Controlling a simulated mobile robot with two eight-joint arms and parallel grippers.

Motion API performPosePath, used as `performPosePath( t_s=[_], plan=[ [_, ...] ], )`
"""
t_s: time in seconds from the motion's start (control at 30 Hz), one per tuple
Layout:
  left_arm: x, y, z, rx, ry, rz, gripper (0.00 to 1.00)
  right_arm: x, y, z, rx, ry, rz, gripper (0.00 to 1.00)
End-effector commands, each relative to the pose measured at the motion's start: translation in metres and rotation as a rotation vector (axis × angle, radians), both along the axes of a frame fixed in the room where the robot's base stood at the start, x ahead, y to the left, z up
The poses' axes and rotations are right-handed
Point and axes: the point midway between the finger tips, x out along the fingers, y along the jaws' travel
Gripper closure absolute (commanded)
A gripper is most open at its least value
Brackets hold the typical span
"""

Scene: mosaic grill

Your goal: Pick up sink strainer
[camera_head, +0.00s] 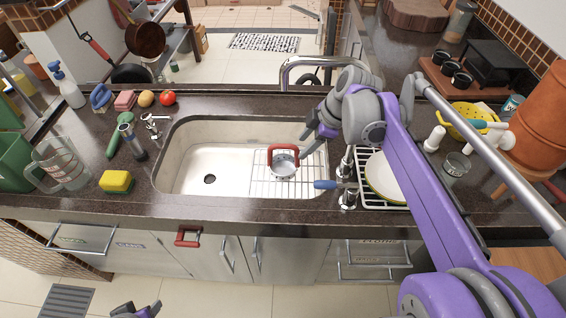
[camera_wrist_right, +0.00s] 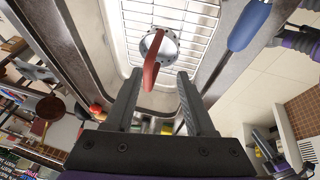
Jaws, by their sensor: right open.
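The sink strainer, a small silver bowl with a red handle (camera_head: 284,165), is in the sink over the wire rack at its right side. In the right wrist view the strainer (camera_wrist_right: 160,45) lies beyond my fingertips, its red handle pointing back toward the gap between them. My right gripper (camera_head: 306,152) is over the right part of the sink, close to the strainer. Its two fingers are apart in the wrist view (camera_wrist_right: 160,82), with nothing clearly held. My left gripper (camera_head: 137,311) shows only partly at the bottom edge of the head view; its fingers cannot be made out.
A yellow sponge (camera_head: 117,182), a glass jug (camera_head: 64,165) and small items line the left counter. A yellow colander (camera_head: 465,122) is at right.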

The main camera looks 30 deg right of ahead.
Motion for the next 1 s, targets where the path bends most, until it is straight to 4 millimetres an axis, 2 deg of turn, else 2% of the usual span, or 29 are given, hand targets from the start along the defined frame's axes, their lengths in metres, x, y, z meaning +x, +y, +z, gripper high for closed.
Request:
performPosePath(
  t_s=[0.1, 0.4, 0.6, 0.7, 1.0],
  plan=[
    [0.001, 0.000, 0.003, 0.000, -0.002, 0.000, 0.50, 0.016, 0.011, 0.001, 0.000, 0.001, 0.003, 0.45],
    [0.002, 0.000, 0.006, 0.000, -0.003, 0.000, 0.50, 0.037, 0.025, 0.000, 0.000, 0.000, 0.002, 0.45],
    [0.001, 0.000, 0.002, 0.000, -0.001, 0.000, 0.50, 0.048, 0.032, -0.032, -0.001, 0.001, 0.001, 0.45],
    [0.000, 0.000, 0.001, 0.000, -0.001, 0.000, 0.50, 0.052, 0.034, -0.041, -0.001, 0.001, 0.000, 0.45],
    [0.000, 0.000, 0.001, 0.000, -0.001, 0.000, 0.50, 0.054, 0.035, -0.045, 0.000, 0.001, -0.001, 0.45]
  ],
)
